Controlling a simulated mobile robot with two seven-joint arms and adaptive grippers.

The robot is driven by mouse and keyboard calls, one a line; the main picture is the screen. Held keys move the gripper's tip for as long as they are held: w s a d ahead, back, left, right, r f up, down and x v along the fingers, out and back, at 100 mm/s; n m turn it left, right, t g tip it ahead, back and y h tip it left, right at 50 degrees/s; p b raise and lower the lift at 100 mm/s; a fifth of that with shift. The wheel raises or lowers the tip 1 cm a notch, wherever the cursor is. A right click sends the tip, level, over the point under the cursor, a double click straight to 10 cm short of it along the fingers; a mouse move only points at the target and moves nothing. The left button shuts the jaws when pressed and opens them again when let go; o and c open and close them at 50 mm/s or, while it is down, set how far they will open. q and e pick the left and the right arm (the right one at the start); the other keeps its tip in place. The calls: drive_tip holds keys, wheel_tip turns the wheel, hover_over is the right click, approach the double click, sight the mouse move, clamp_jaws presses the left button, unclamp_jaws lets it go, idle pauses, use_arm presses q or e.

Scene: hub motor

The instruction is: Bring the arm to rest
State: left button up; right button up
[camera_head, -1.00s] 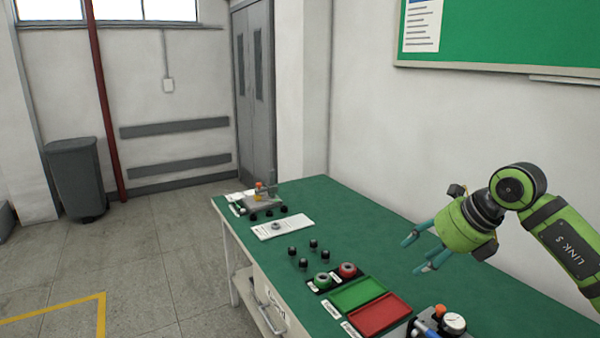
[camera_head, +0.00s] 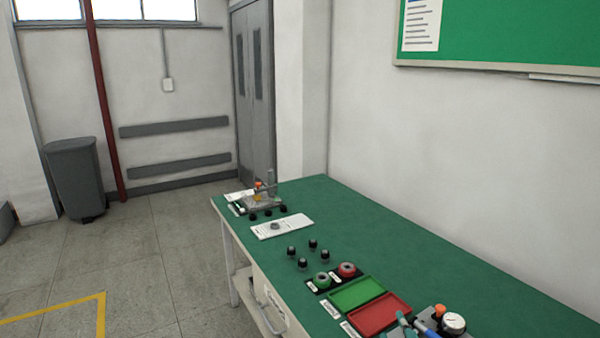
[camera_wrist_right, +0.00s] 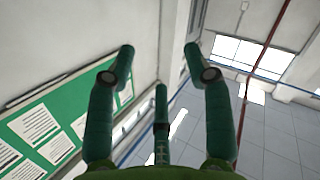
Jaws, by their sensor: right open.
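My right gripper (camera_wrist_right: 160,60) shows in the right wrist view with its teal fingers spread apart and nothing between them. Behind the fingers are the wall, the green notice board, windows and the ceiling. In the head view only a small teal part of the right gripper (camera_head: 405,323) shows at the bottom edge, in front of the gauge device. The rest of the right arm is out of that view. My left gripper is in neither view.
The green-topped bench (camera_head: 480,285) bears a green tray (camera_head: 357,293), a red tray (camera_head: 380,314), a gauge device (camera_head: 453,324), several black knobs, a white sheet (camera_head: 294,225) and a small fixture (camera_head: 264,200). The bench's right rear is bare. A grey bin (camera_head: 75,178) stands on the floor.

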drive_tip(key=s+d+f+m+g+h, duration=0.15)
drive_tip(key=s+f+m+g, duration=0.4)
drive_tip(key=s+f, duration=0.75)
drive_tip(key=s+f+g+y, duration=0.1)
drive_tip(key=s+f+g, duration=0.25)
drive_tip(key=s, duration=0.25)
drive_tip(key=s+f+g+y, duration=0.1)
drive_tip(key=s+f+g, duration=0.25)
drive_tip(key=s, duration=0.35)
wheel_tip(320, 180, down, 27)
drive_tip(key=s+g+b, duration=0.2)
drive_tip(key=b, duration=0.4)
drive_tip(key=s+d+f+b, duration=0.1)
drive_tip(key=s+f+b, duration=0.1)
drive_tip(key=s+f, duration=0.6)
drive_tip(key=s+d+f+n+g+b, duration=0.1)
drive_tip(key=s+f+b, duration=0.2)
drive_tip(key=s+f, duration=0.4)
wheel_tip(320, 180, down, 6)
drive_tip(key=shift+s+r, duration=0.1)
drive_tip(key=shift+s, duration=0.25)
